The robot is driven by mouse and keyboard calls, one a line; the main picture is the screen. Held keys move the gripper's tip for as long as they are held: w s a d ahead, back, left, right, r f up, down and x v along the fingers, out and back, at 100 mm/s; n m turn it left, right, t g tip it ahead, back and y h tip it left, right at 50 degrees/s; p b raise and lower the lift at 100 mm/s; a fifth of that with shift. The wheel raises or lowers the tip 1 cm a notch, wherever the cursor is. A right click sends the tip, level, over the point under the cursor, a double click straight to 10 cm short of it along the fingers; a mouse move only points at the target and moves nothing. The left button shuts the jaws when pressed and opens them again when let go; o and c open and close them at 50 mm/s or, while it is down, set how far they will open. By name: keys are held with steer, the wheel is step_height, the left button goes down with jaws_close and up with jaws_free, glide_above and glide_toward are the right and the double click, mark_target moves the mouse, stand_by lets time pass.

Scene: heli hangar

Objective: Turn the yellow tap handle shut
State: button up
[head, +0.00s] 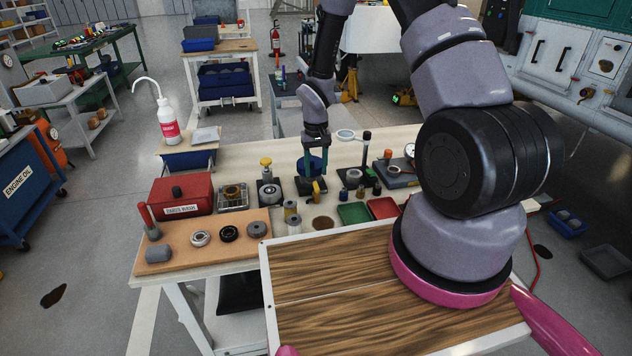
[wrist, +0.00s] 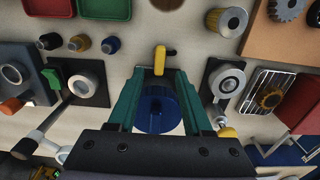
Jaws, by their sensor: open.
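The yellow tap handle (wrist: 160,58) is a short upright bar in the wrist view, at the near side of a blue round body (wrist: 156,108). In the head view the handle (head: 316,188) shows low in front of the blue body (head: 303,165), on a dark base. My gripper (head: 317,172) points down over this fixture. Its teal fingers are apart in the wrist view (wrist: 160,74), one on each side of the blue body, with the handle showing between and just beyond the tips. I cannot tell whether either finger touches it.
Left of the tap in the head view stands a fixture with a yellow knob (head: 265,162). Metal cylinders (head: 293,222) and a green tray (head: 354,213) lie close in front. A dark post (head: 366,150) rises to the right.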

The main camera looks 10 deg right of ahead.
mark_target(316, 185)
step_height(316, 185, down, 5)
steer(key=shift+f, duration=0.1)
stand_by(0.3)
jaws_close()
